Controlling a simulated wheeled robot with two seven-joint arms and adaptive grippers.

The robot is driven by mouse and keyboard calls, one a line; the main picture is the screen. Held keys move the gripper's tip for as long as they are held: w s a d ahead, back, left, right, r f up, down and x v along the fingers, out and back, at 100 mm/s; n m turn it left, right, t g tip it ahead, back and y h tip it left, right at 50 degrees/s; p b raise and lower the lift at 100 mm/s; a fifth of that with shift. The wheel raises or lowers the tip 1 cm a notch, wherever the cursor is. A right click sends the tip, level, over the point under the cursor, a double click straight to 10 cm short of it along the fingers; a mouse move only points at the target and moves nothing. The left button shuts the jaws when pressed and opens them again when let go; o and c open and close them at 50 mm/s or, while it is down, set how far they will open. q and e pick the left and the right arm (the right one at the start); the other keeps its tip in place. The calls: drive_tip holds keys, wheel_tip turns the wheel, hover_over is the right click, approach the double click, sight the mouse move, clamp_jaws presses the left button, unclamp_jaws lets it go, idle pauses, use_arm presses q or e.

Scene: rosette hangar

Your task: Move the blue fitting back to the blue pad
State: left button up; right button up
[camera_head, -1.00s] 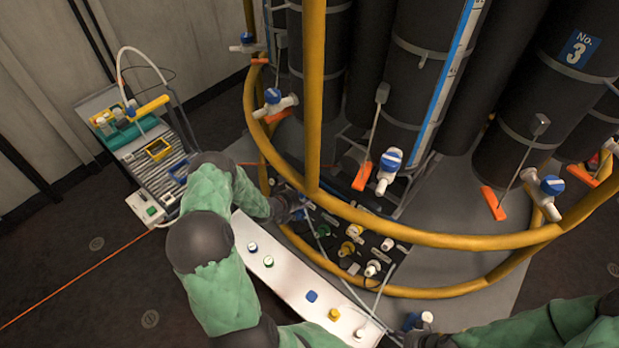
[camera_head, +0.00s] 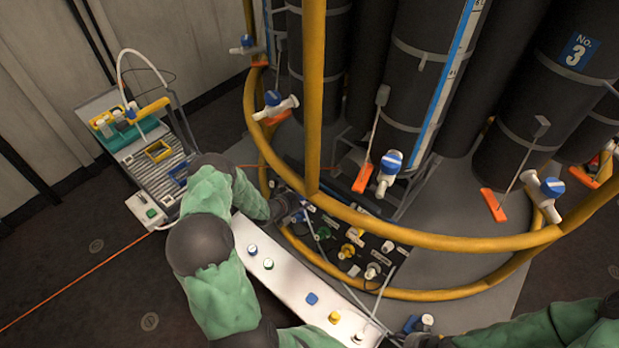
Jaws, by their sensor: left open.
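A white fitting with a dark blue top (camera_head: 252,249) stands on the shelf's left end. My right gripper is at the bottom, right of the shelf, largely cut off; its jaws are unclear.
A green-marked fitting (camera_head: 268,263), a yellow one (camera_head: 334,317) and a white one (camera_head: 358,336) stand on the shelf. The panel carries green, yellow and white fittings and a loose cable. The yellow ring rail (camera_head: 430,239) passes in front of the black columns.

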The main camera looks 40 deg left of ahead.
sight(301, 198)
idle(0.3)
use_arm(q)
clamp_jaws()
drive_tip(key=shift+s+r, duration=0.1)
drive_tip(key=shift+p+v, duration=1.8)
drive_tip(key=shift+v, duration=1.1)
